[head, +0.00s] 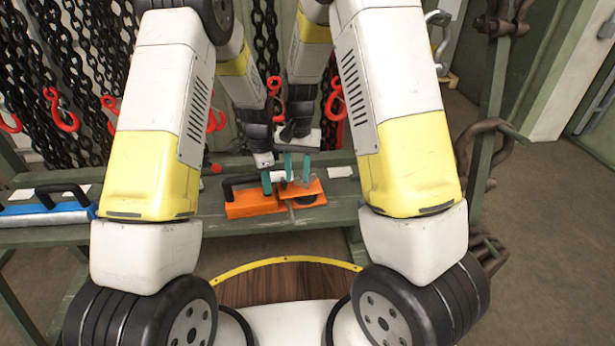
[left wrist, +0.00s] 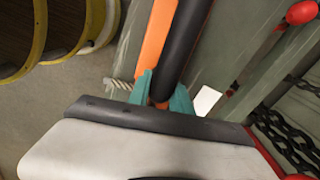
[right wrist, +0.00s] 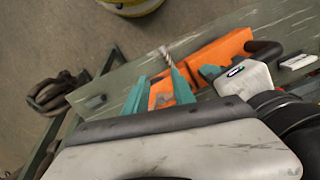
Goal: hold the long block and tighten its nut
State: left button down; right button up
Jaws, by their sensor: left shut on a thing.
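The long orange block (head: 262,206) lies on the green bench with a black handle (head: 236,184) along its top. My left gripper (head: 266,188) is shut on the handle part, which passes between its teal fingers in the left wrist view (left wrist: 162,95). My right gripper (head: 297,178) is beside it, above the right end. Its teal fingers are apart in the right wrist view (right wrist: 158,88), with orange surface showing between and beyond them. A threaded rod (right wrist: 166,56) sticks out near the fingertips. I cannot make out the nut clearly.
A blue and white block (head: 45,213) with a black handle lies on the bench at the left. Black chains (head: 85,50) and red hooks (head: 62,112) hang behind. A dark chain (head: 488,140) hangs at the bench's right post.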

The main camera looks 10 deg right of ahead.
jog(key=w+d+r+n, duration=0.2)
jog(key=w+n, duration=0.2)
jog(key=n, duration=0.8)
jog(key=w+d+r+n, duration=0.2)
jog(key=w+n, duration=0.2)
jog(key=n, duration=0.7)
jog(key=shift+t+h, duration=0.3)
jog(key=shift+t, duration=0.1)
jog(key=f, duration=1.2)
jog(key=shift+s+a, duration=0.2)
jog(key=shift+s, duration=0.05)
jog(key=shift+c, duration=0.2)
grip_shut()
